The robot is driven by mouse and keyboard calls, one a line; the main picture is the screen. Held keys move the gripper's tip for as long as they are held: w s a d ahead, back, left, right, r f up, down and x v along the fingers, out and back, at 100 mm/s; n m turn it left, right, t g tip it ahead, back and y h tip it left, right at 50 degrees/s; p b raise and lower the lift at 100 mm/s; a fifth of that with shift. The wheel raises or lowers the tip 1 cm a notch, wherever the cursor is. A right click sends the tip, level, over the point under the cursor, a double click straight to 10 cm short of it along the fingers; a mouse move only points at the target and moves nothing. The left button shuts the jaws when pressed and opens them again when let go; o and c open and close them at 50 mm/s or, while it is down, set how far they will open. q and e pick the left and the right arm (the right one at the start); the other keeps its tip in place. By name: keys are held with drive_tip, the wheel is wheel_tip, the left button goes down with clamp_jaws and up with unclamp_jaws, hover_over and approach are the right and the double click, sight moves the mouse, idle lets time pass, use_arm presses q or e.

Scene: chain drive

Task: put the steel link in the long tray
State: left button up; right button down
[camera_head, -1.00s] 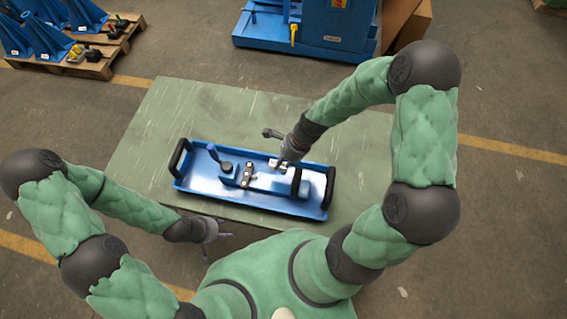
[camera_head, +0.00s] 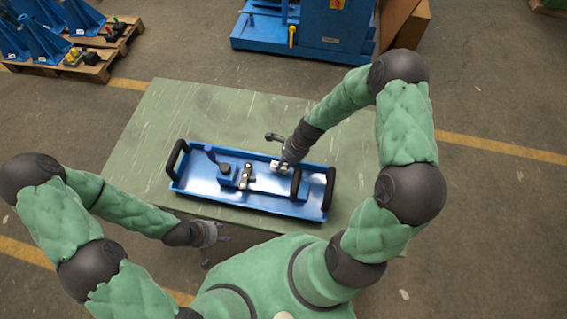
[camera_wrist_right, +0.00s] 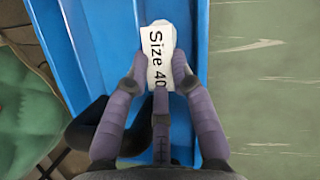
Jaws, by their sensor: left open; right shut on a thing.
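My right gripper (camera_head: 281,166) is shut on a pale metallic piece (camera_wrist_right: 159,58) marked "Size 40", which I take as the steel link. In the right wrist view its fingers (camera_wrist_right: 160,82) are on either side of the piece. The link shows small and silvery in the head view, over the inside of the long tray, toward its far side. I cannot tell whether it touches the floor. The long blue tray (camera_head: 205,194) has black handles and lies on the green table. My left gripper (camera_head: 218,249) is open and empty, off the table's front edge.
A blue fixture with a silvery, dark-ended piece (camera_head: 247,178) stands mid-tray. A dark knob (camera_head: 224,168) is left of it. The table (camera_head: 140,135) is clear left of and behind the tray. A pallet (camera_head: 95,68) and a blue machine (camera_head: 315,30) stand beyond on the floor.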

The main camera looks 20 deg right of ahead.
drive_tip(key=shift+f, duration=0.1)
drive_tip(key=c, duration=1.1)
unclamp_jaws()
drive_tip(key=shift+o, duration=0.2)
drive_tip(key=shift+d+r, duration=0.1)
drive_tip(key=shift+r, duration=0.25)
drive_tip(key=p+v, duration=0.2)
drive_tip(key=v, duration=0.9)
drive_tip(key=shift+r, duration=0.2)
drive_tip(key=shift+d, duration=0.15)
